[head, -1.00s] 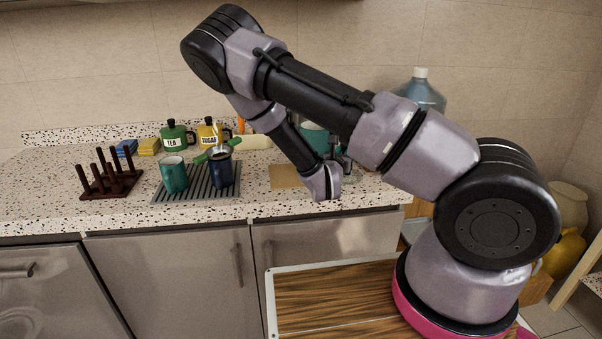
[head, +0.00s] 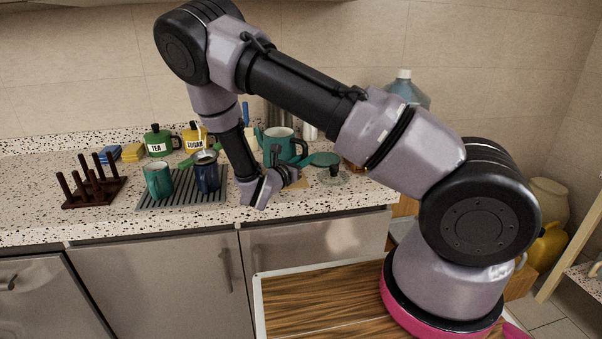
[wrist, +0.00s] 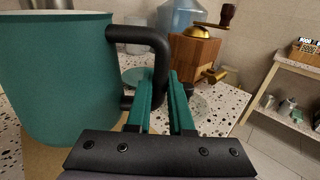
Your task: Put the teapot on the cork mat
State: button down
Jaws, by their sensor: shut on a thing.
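The teapot (head: 278,146) is teal with a black handle and stands upright at the back of the counter, partly hidden by my arm in the head view. In the wrist view its teal body (wrist: 55,75) fills the left side. My gripper (wrist: 168,78) is at its black handle (wrist: 155,45), with the fingers close together on the handle's lower part. The cork mat (head: 300,183) shows as a small tan patch behind my gripper. In the wrist view a tan strip of it (wrist: 45,160) shows below the teapot. I cannot tell whether the teapot touches it.
A teal lid or disc (head: 325,159) and a glass lid (head: 333,176) lie right of the teapot. A wooden grinder (wrist: 195,55) stands behind. A drying rack (head: 150,204) with a teal mug (head: 158,182) and a blue mug (head: 206,175) is to the left.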

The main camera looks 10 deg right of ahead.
aim_at(305, 169)
jog(key=shift+f, duration=2.2)
jog(key=shift+f, duration=0.15)
jog(key=c, duration=0.8)
grip_release()
